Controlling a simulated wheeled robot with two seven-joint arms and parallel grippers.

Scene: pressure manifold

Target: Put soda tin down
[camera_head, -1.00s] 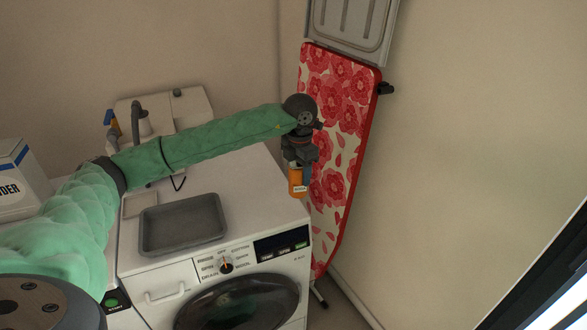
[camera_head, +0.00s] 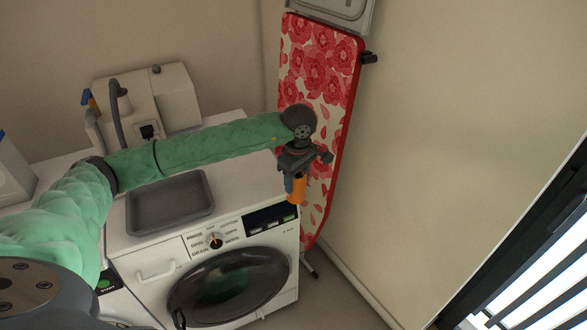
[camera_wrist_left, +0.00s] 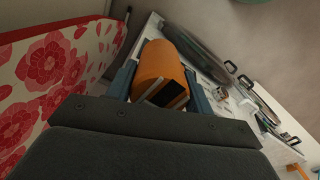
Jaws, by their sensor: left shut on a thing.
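The soda tin (camera_head: 298,189) is an orange cylinder held at the end of my left arm, near the right front corner of the washing machine top. In the left wrist view the orange tin (camera_wrist_left: 158,66) sits between the two blue-grey fingers, with a dark and pale patch on its near end. My left gripper (camera_head: 294,182) is shut on it and points down. The washing machine (camera_head: 262,180) has a white top. My right gripper is in neither view.
A grey tray (camera_head: 170,203) lies on the machine top at left. A red floral ironing board (camera_head: 318,80) leans on the wall just behind the gripper. A white appliance with a hose (camera_head: 150,100) stands at the back left. Bare white top lies between tray and gripper.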

